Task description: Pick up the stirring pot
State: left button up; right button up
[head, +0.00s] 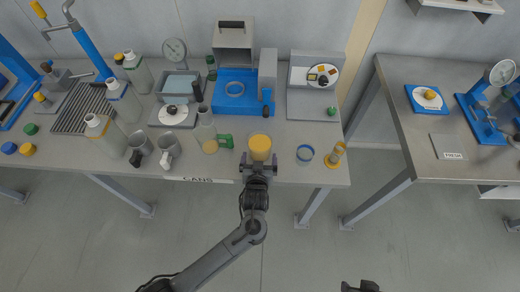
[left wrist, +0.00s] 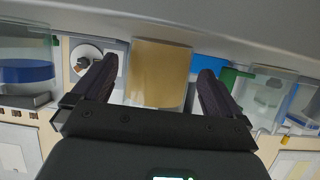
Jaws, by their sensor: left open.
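A yellow-topped cylindrical pot (head: 260,143) stands near the front edge of the workbench, and I take it to be the stirring pot. In the left wrist view a tan cylinder (left wrist: 160,60) shows between and beyond the fingers. My left gripper (head: 258,162) is at the pot's front side, with its fingers open and spread to either side of it. No grip on it shows. My right gripper (head: 361,286) shows only as a dark piece at the bottom edge, mostly cut off.
Left of the pot are a green item (head: 226,140) and a clear beaker (head: 209,146). Right of it are a clear blue-rimmed cup (head: 305,154) and a yellow hourglass-like stand (head: 335,156). A blue tray (head: 225,104) stands behind. The workbench's front edge is close.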

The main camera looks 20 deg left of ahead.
aim_at(260, 144)
pick_arm(q)
jog(key=shift+b+x, duration=0.3)
jog(key=shift+x, duration=1.45)
jog(key=shift+c, duration=0.3)
jog(key=shift+r, duration=0.1)
jog(key=c, duration=1)
